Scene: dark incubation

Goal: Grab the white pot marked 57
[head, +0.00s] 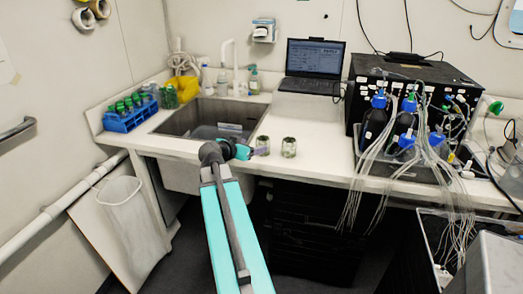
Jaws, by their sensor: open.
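Two small pale pots stand on the front part of the white counter (325,168), right of the sink. The left pot (263,142) and the right pot (289,147) look whitish with dark patches. No number is readable on either, so I cannot tell which is marked 57. My gripper (259,152) is open at the end of my teal arm, at the counter's front edge. In the picture it lies just below and left of the left pot. Its fingers are small and partly hidden; I cannot tell whether they touch the pot.
A sink (208,119) lies behind my gripper. A blue rack (130,113) with green-capped tubes stands left. A laptop (313,62) is at the back. Right are a black box (418,75), blue-capped bottles (376,118) and hanging tubes. The counter right of the pots is clear.

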